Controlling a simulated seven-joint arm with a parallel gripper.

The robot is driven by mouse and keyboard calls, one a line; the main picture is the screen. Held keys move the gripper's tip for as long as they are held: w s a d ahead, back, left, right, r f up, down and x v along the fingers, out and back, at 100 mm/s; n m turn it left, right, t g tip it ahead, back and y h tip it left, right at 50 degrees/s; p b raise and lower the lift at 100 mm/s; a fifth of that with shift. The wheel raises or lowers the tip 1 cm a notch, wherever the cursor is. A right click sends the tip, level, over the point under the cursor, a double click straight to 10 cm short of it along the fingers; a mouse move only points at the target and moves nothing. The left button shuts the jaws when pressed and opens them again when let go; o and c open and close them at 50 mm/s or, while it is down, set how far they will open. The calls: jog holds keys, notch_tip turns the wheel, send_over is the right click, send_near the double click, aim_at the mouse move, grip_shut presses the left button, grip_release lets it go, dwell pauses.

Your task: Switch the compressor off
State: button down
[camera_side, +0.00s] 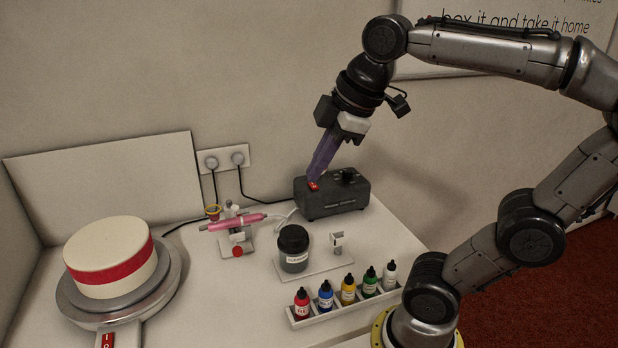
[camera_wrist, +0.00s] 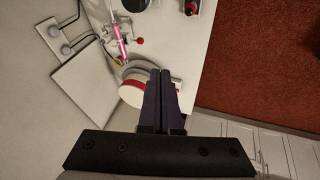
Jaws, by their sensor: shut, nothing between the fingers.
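The compressor (camera_side: 333,196) is a dark grey box on the table at the back right, with a red switch (camera_side: 313,187) on its top left and a dark knob beside it. My gripper (camera_side: 314,178) is shut and empty, its purple fingers pointing down with the tips at the red switch. I cannot tell whether the tips touch it, and they partly cover it. In the wrist view the shut fingers (camera_wrist: 162,75) show side by side, and I do not see the compressor there. I cannot read the switch position.
A pink airbrush (camera_side: 236,222) rests on a stand left of the compressor. A dark jar (camera_side: 293,247) and a rack of several colour bottles (camera_side: 346,309) stand in front. A cake (camera_side: 110,258) sits on a turntable at left. Two plugs (camera_side: 224,160) are in the wall socket.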

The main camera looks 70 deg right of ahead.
jog(key=w+d+r+n+g, duration=0.1)
jog(key=w+d+r+n, duration=0.1)
jog(key=w+d, duration=0.6)
jog(key=w+d+r+n+g, duration=0.2)
jog(key=w+d+r, duration=0.1)
jog(key=w+d, duration=0.45)
jog(key=w+d+f+m+g, duration=0.1)
jog(key=d+f, duration=0.6)
jog(key=d, duration=0.4)
jog(key=d+f+m+g, duration=0.1)
jog(key=d+f, duration=0.7)
jog(key=d, duration=0.3)
jog(key=shift+w+f+m, duration=0.15)
jog(key=shift+w+m, duration=0.2)
jog(key=shift+m, duration=0.05)
jog(key=shift+a, duration=0.15)
jog(key=shift+s+a+r, duration=0.25)
jog(key=shift+s+a, duration=0.2)
jog(key=shift+s, duration=0.05)
